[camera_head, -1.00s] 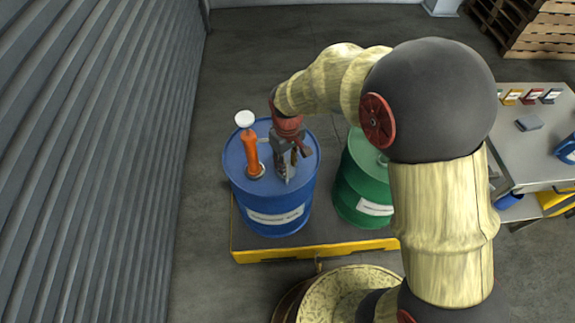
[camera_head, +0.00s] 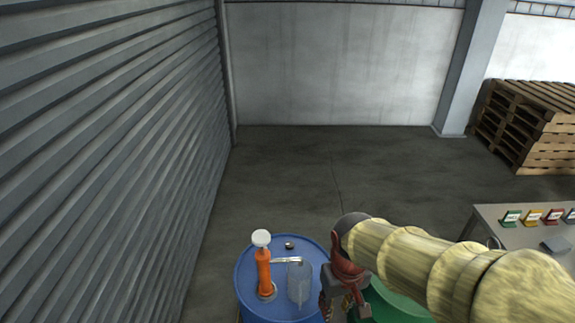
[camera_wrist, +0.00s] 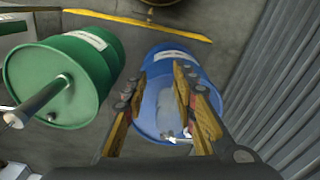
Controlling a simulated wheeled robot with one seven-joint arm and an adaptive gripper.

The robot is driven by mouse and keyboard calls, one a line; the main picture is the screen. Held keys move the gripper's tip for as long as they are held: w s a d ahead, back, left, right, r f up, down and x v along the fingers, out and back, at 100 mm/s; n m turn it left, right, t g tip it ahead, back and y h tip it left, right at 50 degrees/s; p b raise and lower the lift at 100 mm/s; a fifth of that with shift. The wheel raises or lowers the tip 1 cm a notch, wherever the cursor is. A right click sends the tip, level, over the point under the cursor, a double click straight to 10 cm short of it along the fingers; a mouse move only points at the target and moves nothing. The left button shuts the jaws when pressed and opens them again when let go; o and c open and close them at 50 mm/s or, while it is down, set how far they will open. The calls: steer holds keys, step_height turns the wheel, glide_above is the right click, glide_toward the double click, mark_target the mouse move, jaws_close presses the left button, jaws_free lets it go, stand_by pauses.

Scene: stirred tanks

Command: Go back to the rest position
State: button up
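My gripper (camera_head: 345,295) is in the head view, just right of the blue drum (camera_head: 246,272), at the end of my arm coming in from the right. In the wrist view, my gripper (camera_wrist: 163,78) has its fingers apart with nothing held between them. A clear container (camera_head: 299,283) stands on the blue drum's top beside an orange hand pump (camera_head: 264,272) with a white knob, under the pump's spout. The container also shows in the wrist view (camera_wrist: 172,112), beyond the fingers and apart from them.
A green drum (camera_head: 388,303) stands right of the blue one, partly hidden by my arm. A grey table (camera_head: 510,230) with small coloured cards is at right. Wooden pallets (camera_head: 535,125) are stacked at the back right. A corrugated wall (camera_head: 110,150) runs along the left. Open floor lies behind the drums.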

steer(key=s+d+r+m+t, duration=0.1)
steer(key=s+d+r+t, duration=0.1)
steer(key=r, duration=0.4)
steer(key=s+d+r+m+t, duration=0.2)
steer(key=s+d+r+t, duration=0.1)
steer(key=s+d+r, duration=0.2)
step_height(320, 180, up, 2)
steer(key=shift+s+d+r, duration=0.25)
steer(key=shift+s+d, duration=0.05)
steer(key=shift+d, duration=0.05)
